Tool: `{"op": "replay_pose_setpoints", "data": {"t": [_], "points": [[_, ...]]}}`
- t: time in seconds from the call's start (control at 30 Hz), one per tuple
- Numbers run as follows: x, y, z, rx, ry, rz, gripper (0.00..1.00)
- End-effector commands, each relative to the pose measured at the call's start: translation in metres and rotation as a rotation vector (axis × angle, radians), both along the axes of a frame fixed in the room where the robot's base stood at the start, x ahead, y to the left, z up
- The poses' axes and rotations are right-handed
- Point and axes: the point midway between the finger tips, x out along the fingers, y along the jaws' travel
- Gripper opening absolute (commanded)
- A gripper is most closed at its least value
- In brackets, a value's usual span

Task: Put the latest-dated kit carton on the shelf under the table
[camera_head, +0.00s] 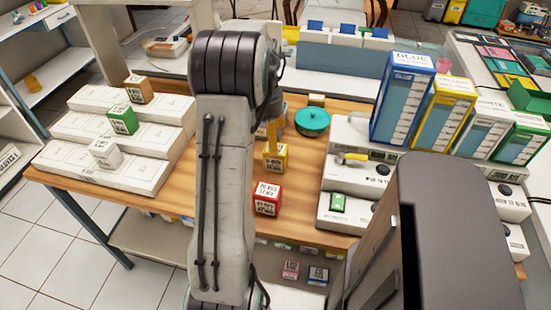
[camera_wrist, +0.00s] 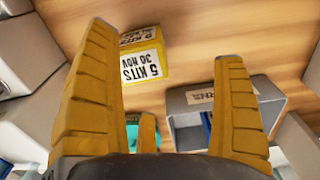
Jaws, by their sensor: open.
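A yellow kit carton (camera_head: 275,157) stands on the wooden table; in the wrist view its label (camera_wrist: 142,66) reads "5 KITS 30 NOV". A red carton (camera_head: 266,198) stands nearer the front edge, its date too small to read surely. Brown (camera_head: 138,89), green (camera_head: 122,120) and white (camera_head: 104,152) cartons sit on a white stepped rack at left, dates unreadable. My gripper (camera_wrist: 165,50) is open and empty, the yellow carton showing between its fingers, closer to the left one. In the head view my arm hides most of it. The shelf under the table (camera_head: 150,238) is partly visible.
Small red (camera_head: 290,270) and blue (camera_head: 318,275) boxes show below the table. A teal lidded pot (camera_head: 312,121) stands behind the yellow carton. A grey open box (camera_wrist: 182,126) is in the wrist view.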

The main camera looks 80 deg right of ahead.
Motion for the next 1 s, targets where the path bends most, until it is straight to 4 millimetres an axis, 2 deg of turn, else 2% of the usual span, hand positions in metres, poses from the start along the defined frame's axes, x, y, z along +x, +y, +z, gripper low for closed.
{"op": "replay_pose_setpoints", "data": {"t": [0.1, 0.2, 0.47, 0.8, 1.0], "points": [[-0.014, -0.006, -0.008, 0.007, 0.001, -0.034, 0.89], [-0.018, -0.007, -0.016, 0.01, 0.001, -0.043, 0.89], [-0.02, -0.005, -0.035, 0.009, 0.001, -0.043, 0.89], [-0.026, 0.0, -0.072, 0.01, 0.001, -0.042, 0.89], [-0.026, -0.001, -0.081, 0.008, 0.001, -0.042, 0.89]]}}
